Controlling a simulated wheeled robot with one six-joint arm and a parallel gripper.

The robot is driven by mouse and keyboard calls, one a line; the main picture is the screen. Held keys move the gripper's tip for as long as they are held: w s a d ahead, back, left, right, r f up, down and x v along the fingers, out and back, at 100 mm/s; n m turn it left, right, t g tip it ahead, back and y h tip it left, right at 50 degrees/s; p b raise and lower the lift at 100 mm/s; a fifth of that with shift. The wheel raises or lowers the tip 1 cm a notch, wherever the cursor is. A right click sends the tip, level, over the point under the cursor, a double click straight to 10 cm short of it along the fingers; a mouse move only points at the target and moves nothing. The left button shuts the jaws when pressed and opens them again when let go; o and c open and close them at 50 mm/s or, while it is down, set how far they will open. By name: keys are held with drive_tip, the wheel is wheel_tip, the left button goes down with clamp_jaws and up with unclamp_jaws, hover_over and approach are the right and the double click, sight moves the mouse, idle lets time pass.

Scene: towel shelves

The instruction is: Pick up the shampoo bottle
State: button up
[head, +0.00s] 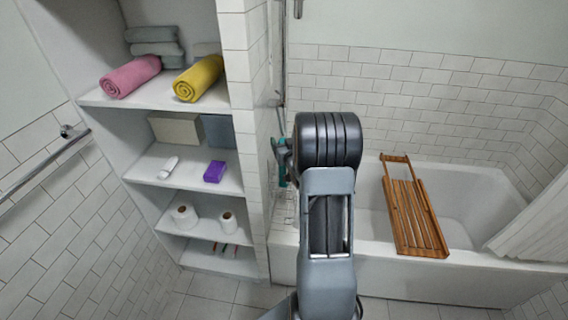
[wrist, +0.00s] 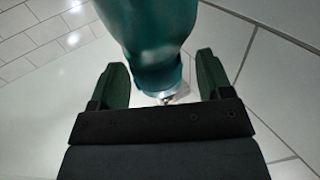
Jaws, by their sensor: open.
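The shampoo bottle is a teal bottle (wrist: 155,35) at the top middle of the wrist view, with a narrower pale end pointing toward my gripper. My gripper (wrist: 163,80) is open, with one dark green finger on each side of the bottle's lower part in that view. I cannot tell whether either finger touches it. In the head view a small strip of teal (head: 282,176) shows left of my arm, beside the tiled wall end. My arm hides most of that spot, and part of my gripper (head: 282,150) shows there.
A shelf unit (head: 190,228) at left holds a pink towel (head: 131,76), a yellow towel (head: 199,78), a purple box (head: 214,171) and toilet rolls (head: 185,216). A wire rack (head: 288,208) is near the tub corner. The bathtub (head: 385,279) carries a wooden tray (head: 415,215).

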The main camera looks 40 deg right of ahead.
clamp_jaws()
idle(0.7)
